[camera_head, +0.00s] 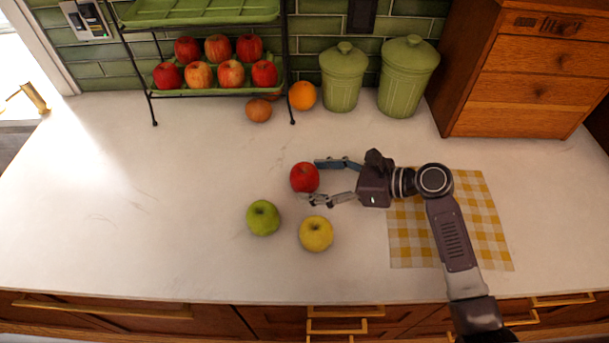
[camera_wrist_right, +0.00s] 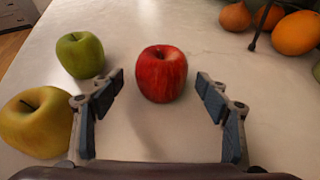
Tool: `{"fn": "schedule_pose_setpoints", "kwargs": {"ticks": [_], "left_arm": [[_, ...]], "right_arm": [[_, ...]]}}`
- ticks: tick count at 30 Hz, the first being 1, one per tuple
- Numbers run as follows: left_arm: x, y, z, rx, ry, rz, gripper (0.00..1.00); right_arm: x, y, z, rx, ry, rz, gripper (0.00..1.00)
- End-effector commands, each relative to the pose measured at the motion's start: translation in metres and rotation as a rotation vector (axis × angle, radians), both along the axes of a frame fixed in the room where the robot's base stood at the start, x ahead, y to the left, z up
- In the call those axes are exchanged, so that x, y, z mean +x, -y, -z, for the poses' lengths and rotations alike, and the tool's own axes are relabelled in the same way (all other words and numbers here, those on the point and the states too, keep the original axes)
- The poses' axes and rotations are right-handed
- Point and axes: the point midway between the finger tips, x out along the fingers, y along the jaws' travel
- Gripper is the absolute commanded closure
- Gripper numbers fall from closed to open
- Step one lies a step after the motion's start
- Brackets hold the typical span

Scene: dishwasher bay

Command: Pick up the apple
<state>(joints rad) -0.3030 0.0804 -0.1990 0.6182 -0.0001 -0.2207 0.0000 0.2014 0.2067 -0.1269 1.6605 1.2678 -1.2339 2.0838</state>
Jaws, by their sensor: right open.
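A red apple (camera_head: 304,177) stands on the white counter. A green apple (camera_head: 263,217) and a yellow apple (camera_head: 316,233) stand apart in front of it. My right gripper (camera_head: 312,181) is open beside the red apple, its fingers pointing left toward it. In the right wrist view the red apple (camera_wrist_right: 161,73) is just beyond and between the open fingertips (camera_wrist_right: 160,82), with nothing held. The green apple (camera_wrist_right: 80,54) and the yellow apple (camera_wrist_right: 38,121) show left of the gripper there. My left gripper is not in view.
A rack (camera_head: 148,93) with several red apples stands at the back. An orange (camera_head: 302,95), an onion-like item (camera_head: 258,109) and two green canisters (camera_head: 343,77) are nearby. A checkered cloth (camera_head: 408,251) lies under my right arm. The counter's left side is clear.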

Motion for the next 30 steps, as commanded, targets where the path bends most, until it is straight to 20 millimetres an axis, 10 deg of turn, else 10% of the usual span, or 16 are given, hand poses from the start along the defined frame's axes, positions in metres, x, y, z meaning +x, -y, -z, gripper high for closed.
{"fn": "schedule_pose_setpoints", "kwargs": {"ticks": [14,30], "left_arm": [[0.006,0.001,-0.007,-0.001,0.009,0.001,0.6],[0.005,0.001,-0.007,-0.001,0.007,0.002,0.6]], "right_arm": [[0.011,-0.027,0.012,-0.001,0.0,0.002,0.31],[0.011,-0.027,0.012,-0.001,0.001,0.001,0.81]]}}
